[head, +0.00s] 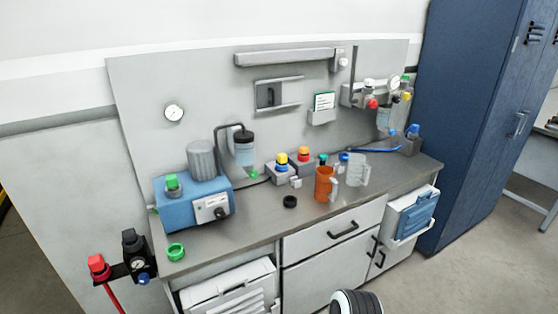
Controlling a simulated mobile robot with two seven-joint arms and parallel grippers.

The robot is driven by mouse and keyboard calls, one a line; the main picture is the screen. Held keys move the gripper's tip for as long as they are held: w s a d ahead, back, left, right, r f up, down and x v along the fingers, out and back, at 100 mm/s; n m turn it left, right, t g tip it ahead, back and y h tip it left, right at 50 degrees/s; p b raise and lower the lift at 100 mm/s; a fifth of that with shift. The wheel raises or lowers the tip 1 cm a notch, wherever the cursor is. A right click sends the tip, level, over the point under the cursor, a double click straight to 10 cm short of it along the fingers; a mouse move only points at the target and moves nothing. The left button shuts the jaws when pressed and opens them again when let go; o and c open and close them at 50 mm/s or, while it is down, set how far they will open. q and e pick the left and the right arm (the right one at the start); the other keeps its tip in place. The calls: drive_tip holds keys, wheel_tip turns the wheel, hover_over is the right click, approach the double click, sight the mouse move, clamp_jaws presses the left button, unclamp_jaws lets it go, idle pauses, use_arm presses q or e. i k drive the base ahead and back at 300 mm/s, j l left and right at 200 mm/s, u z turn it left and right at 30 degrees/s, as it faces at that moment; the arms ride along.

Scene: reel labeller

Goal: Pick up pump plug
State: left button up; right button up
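A blue pump unit (186,206) with a grey cylindrical motor (201,160) stands at the left of the counter. A green-capped fitting (172,184) is on its top, and a white switch panel (212,207) with a black knob is on its front. I cannot tell which small part is the pump plug. A black ring-like piece (290,202) lies on the counter right of the pump, and a small white piece (296,182) lies behind it.
An orange mug (325,184) and a clear jug (357,169) stand at mid-counter. Button boxes (280,170) are behind. A green ring (176,252) lies at the left front edge. The front counter strip is mostly clear. A blue cabinet (470,100) stands right.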

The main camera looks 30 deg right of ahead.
sight(281, 158)
drive_tip(key=l+u, duration=0.2)
drive_tip(key=u, duration=0.15)
drive_tip(key=l+u, duration=0.15)
drive_tip(key=u, duration=0.25)
drive_tip(key=k+l+u, duration=0.15)
drive_tip(key=l, duration=0.2)
drive_tip(key=l+u, duration=0.15)
drive_tip(key=l, duration=0.2)
drive_tip(key=k+l+u, duration=0.15)
drive_tip(key=k+l, duration=0.15)
drive_tip(key=l, duration=0.25)
drive_tip(key=k+l+u, duration=0.1)
drive_tip(key=l, duration=0.3)
drive_tip(key=k+l+u, duration=0.1)
drive_tip(key=k+l, duration=0.15)
drive_tip(key=l, duration=0.1)
